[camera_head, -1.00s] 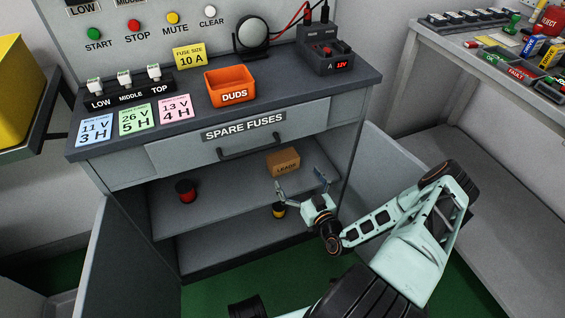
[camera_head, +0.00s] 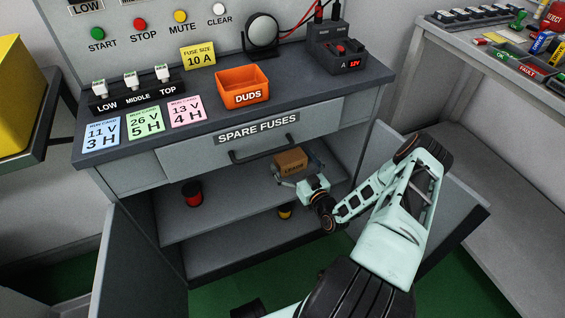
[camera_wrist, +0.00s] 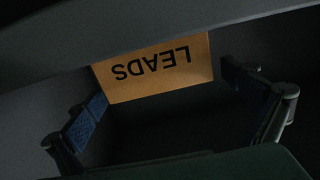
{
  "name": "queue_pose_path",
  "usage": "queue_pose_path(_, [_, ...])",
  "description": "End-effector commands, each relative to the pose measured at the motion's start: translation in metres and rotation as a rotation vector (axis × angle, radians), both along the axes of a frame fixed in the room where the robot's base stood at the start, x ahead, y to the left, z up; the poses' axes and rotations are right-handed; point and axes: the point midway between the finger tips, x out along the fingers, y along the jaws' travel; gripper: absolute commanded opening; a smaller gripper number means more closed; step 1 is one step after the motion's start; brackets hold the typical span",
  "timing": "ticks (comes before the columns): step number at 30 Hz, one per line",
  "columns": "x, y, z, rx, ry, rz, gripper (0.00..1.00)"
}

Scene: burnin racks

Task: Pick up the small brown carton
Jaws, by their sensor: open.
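The small brown carton (camera_head: 290,163), marked LEADS, stands on the upper shelf inside the open cabinet under the bench. In the wrist view the carton (camera_wrist: 155,73) shows upside down, between and beyond the two fingers. My gripper (camera_head: 297,175) is open and reaches into the cabinet just in front of the carton. In the wrist view my gripper's blue-padded fingers (camera_wrist: 170,105) stand apart, one on each side, with a gap to the carton's sides. The carton's lower part is partly hidden by my gripper in the head view.
The drawer (camera_head: 258,133) marked SPARE FUSES is just above the carton. The shelf (camera_head: 235,205) also holds a red spool (camera_head: 192,194). A yellow spool (camera_head: 286,211) is lower down. Open doors flank the cabinet. The orange DUDS bin (camera_head: 243,86) sits on the bench top.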

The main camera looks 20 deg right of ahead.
Motion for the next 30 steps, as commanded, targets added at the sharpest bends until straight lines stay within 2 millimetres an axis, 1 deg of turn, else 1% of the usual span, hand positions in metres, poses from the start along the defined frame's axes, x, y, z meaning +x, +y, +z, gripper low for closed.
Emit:
queue_pose_path(5, [0.0055,-0.0077,0.0001,-0.001,0.0,-0.007,1.0])
queue_pose_path(13, [0.0061,-0.0088,0.0003,0.0,-0.001,-0.008,1.0])
queue_pose_path(14, [0.0061,-0.0088,0.0003,0.0,-0.001,-0.008,0.98])
queue_pose_path(27, [0.0058,-0.0085,0.0001,0.001,0.0,-0.008,0.49])
queue_pose_path(30, [0.0061,-0.0086,0.0008,0.001,-0.002,-0.008,0.49])
